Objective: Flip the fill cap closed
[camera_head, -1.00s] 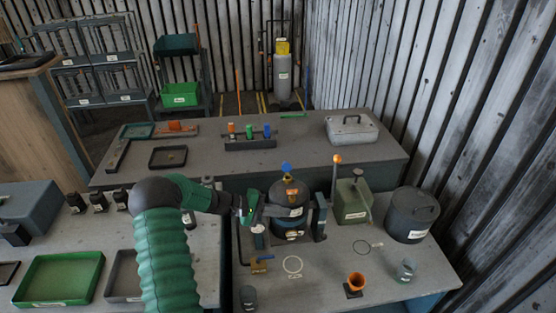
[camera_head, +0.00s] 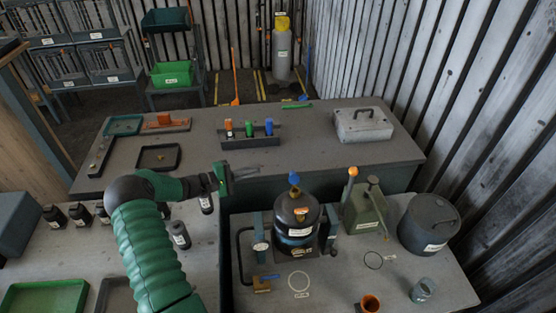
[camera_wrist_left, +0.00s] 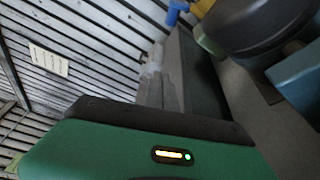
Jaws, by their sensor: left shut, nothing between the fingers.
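A dark round tank (camera_head: 294,238) stands on the right-hand bench, with a blue knob (camera_head: 294,178) on top and a small orange part (camera_head: 301,213) on its upper front. I cannot tell for sure which part is the fill cap or whether it is closed. My left gripper (camera_head: 277,168) is shut and empty, to the left of the blue knob and apart from the tank. In the left wrist view its grey fingers (camera_wrist_left: 165,85) point away, with a dark rounded body (camera_wrist_left: 255,25) at the upper right. My right gripper is not in view.
A green can (camera_head: 364,210) with an orange-tipped lever (camera_head: 352,172) and a dark lidded pot (camera_head: 430,222) stand right of the tank. A rack of coloured bottles (camera_head: 249,136) stands on the back table.

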